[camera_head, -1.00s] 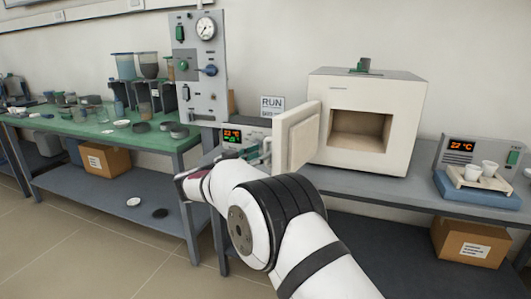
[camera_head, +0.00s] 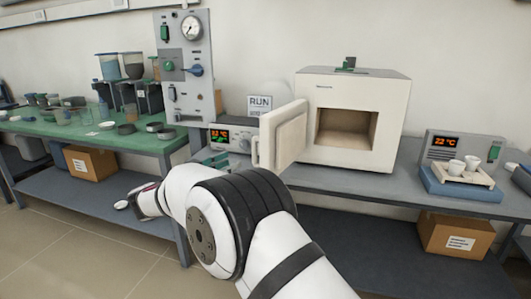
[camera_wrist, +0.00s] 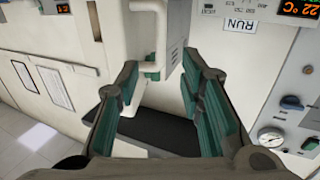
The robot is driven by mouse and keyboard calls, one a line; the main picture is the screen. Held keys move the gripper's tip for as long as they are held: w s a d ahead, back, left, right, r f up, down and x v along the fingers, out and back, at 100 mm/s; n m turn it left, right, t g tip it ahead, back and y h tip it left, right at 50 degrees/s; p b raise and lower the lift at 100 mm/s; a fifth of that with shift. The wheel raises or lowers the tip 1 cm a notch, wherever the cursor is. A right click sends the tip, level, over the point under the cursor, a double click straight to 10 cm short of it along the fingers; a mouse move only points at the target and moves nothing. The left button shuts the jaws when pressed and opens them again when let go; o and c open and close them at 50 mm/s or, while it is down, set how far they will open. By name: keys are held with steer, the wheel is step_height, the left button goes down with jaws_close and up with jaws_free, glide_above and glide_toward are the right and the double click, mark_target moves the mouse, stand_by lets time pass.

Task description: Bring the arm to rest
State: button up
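My arm reaches up from the lower right in the head view, and its wrist bends to the left. My gripper (camera_wrist: 160,110) is open and empty in the wrist view, its two teal-padded fingers spread wide. In the head view only teal parts of it (camera_head: 215,160) show past the arm. The furnace (camera_head: 352,118) is white, with its door (camera_head: 288,135) standing open to the left and its chamber (camera_head: 346,129) looking empty. The door handle (camera_wrist: 150,68) is beyond my fingers in the wrist view, apart from them.
A control box (camera_head: 232,135) with a lit display stands left of the door. A gauge panel (camera_head: 187,70) rises behind it. A green bench (camera_head: 60,130) with jars and dishes is at left. White crucibles on a tray (camera_head: 470,178) sit at right.

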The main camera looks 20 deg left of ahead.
steer(key=w+d+r+n+t+y, duration=0.1)
steer(key=w+d+r+n+y, duration=0.3)
steer(key=r, duration=0.6)
steer(key=w+d+r+n+y, duration=0.1)
steer(key=w+d+r+y, duration=0.2)
steer(key=r+y, duration=0.55)
steer(key=s+d+r+n+g, duration=0.2)
steer(key=s+d+r, duration=0.1)
steer(key=d+r, duration=0.1)
steer(key=s+d+f+m+g+h, duration=0.15)
steer(key=s+d+f+g, duration=0.45)
steer(key=s+d, duration=0.85)
steer(key=s+d+f+g+h, duration=0.3)
steer(key=s+d+f, duration=0.55)
steer(key=s, duration=1.05)
steer(key=s+d+f+m+g+h, duration=0.1)
steer(key=s+d+f+g, duration=0.5)
steer(key=s+d, duration=0.95)
step_height(320, 180, up, 23)
steer(key=s+a+t+p, duration=0.1)
steer(key=s+t+p, duration=0.1)
steer(key=p, duration=1.8)
steer(key=shift+t+p, duration=0.4)
steer(key=shift+t, duration=0.5)
steer(key=shift+w+a+f, duration=0.1)
steer(key=shift+w, duration=0.05)
